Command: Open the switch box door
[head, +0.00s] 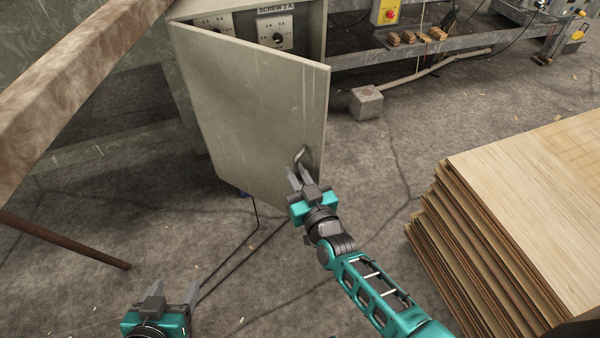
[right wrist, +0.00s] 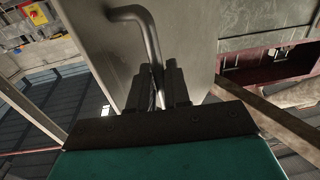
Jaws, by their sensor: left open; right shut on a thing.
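The switch box door (head: 245,105) is a pale grey panel standing partly open. Behind its top edge, the inside of the switch box (head: 312,40) shows dials and a label reading "SCREW 3 A". The bent metal handle (head: 303,153) is near the door's lower right edge. My right gripper (head: 298,180) is shut on this handle. In the right wrist view the handle (right wrist: 150,40) runs down between the two dark fingers (right wrist: 163,85), in front of the door (right wrist: 190,45). My left gripper (head: 172,292) is open and empty, low at the bottom left, away from the door.
A tall veneer stack (head: 535,190) stands at the right, close to my right arm. A brown beam (head: 75,85) crosses the upper left. A grey block (head: 367,102) lies on the floor behind the door. Cables run over the floor below the door.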

